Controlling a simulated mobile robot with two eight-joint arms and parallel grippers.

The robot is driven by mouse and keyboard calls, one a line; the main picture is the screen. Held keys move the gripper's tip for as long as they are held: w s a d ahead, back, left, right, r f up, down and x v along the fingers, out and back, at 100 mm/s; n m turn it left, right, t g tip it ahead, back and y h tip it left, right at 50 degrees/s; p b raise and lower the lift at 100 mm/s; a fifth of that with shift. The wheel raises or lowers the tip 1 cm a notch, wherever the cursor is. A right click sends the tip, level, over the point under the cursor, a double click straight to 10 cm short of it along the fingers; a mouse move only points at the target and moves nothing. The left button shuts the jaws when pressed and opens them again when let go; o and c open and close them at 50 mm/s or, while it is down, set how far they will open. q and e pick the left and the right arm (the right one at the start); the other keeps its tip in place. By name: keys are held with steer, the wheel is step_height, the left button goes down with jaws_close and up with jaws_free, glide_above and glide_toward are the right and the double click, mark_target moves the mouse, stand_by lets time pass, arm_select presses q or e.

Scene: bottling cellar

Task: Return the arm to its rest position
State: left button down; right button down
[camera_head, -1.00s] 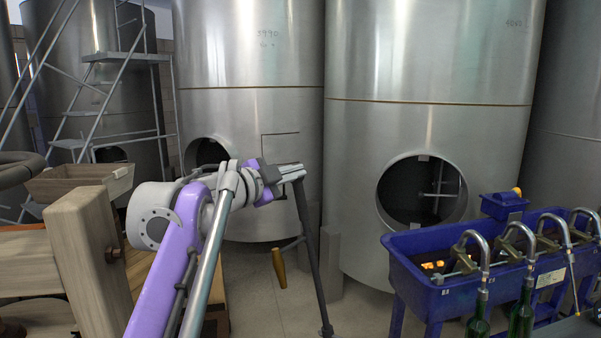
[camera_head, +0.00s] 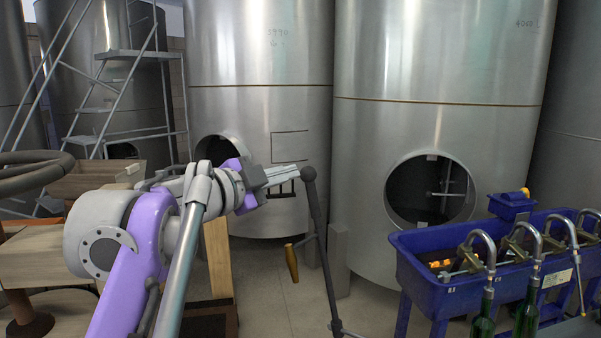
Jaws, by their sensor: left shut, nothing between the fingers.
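My left arm, purple and grey, comes in from the lower left. Its gripper (camera_head: 292,172) is shut and empty, pointing right in front of the steel tanks. The fingertips are close in the picture to the top of a dark pole (camera_head: 314,212); I cannot tell whether they touch. My right arm and gripper do not show.
A blue bottling trough (camera_head: 437,293) with bent spouts and green bottles (camera_head: 483,327) stands at the right. Large steel tanks (camera_head: 262,70) with round openings fill the back. Wooden equipment (camera_head: 45,250) stands at the left beside my arm.

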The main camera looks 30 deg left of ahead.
arm_select(q)
steer(key=s+a+f+n+g+y+p, duration=0.15)
steer(key=f+n+y, duration=0.4)
steer(key=f, duration=0.55)
steer(key=s+a+f+n+g+y, duration=0.1)
steer(key=s+f+n+y, duration=0.25)
steer(key=f+n, duration=0.55)
steer(key=s+d+f+g+h, duration=0.1)
steer(key=s+d+f+g, duration=0.2)
steer(key=s+f, duration=0.3)
steer(key=s+d+f+g+h, duration=0.2)
steer(key=s+d+f, duration=0.3)
steer(key=f, duration=0.8)
steer(key=s+d+f+g+h, duration=0.1)
steer(key=s+d+f+g, duration=0.3)
steer(key=s+f, duration=0.3)
step_height(320, 180, down, 4)
steer(key=shift+d+r+m+h, duration=0.25)
steer(key=shift+d+m+h, duration=0.2)
steer(key=shift+d, duration=0.1)
